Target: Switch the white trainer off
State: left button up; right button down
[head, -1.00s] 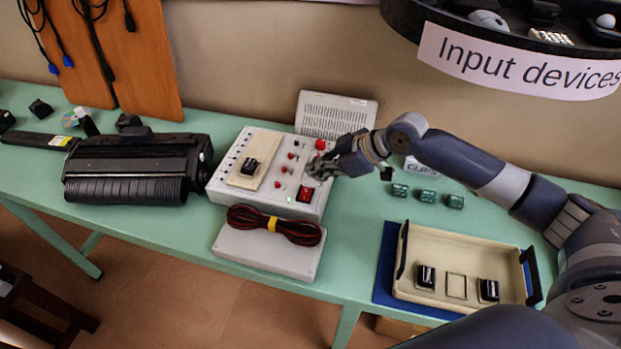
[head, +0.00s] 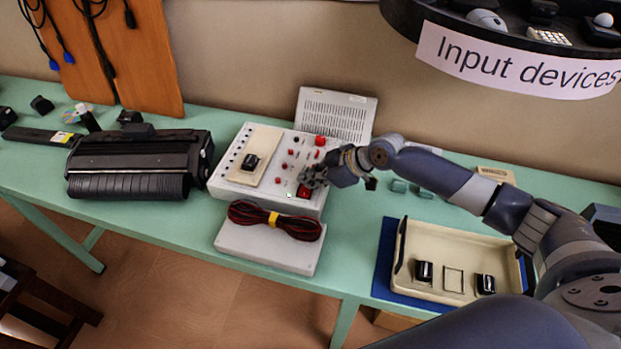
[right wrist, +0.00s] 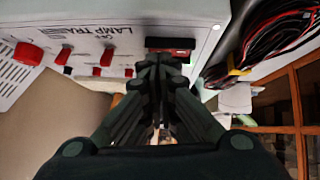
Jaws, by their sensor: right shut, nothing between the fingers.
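The white trainer (head: 236,181) is a white box on the green table, with red knobs, small sockets and a beige plate holding a black part. A red rocker switch (head: 304,193) sits at its front right corner, partly covered by my gripper. A small green light (head: 289,195) shows beside the switch. My right gripper (head: 309,182) is shut and empty, its fingertips right over the switch. In the right wrist view, the shut fingers (right wrist: 162,62) point at the red switch (right wrist: 170,45); I cannot tell whether they touch it. My left gripper is not in view.
A grey box (head: 250,246) with a coiled red-black cable (head: 274,222) lies in front of the trainer. A slotted white panel (head: 335,115) stands behind it. A black device (head: 140,165) is at left. A beige tray (head: 440,296) on a blue mat is at right.

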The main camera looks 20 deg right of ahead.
jog(key=shift+w+d+f+b, duration=0.1)
jog(key=shift+w+f+b, duration=0.05)
jog(key=shift+f+b, duration=0.35)
jog(key=shift+r+p, duration=0.25)
jog(key=shift+p, duration=0.15)
jog(key=shift+s+a+p, duration=0.5)
jog(key=shift+s+p, duration=0.25)
jog(key=shift+s, duration=0.05)
jog(key=shift+r, duration=0.15)
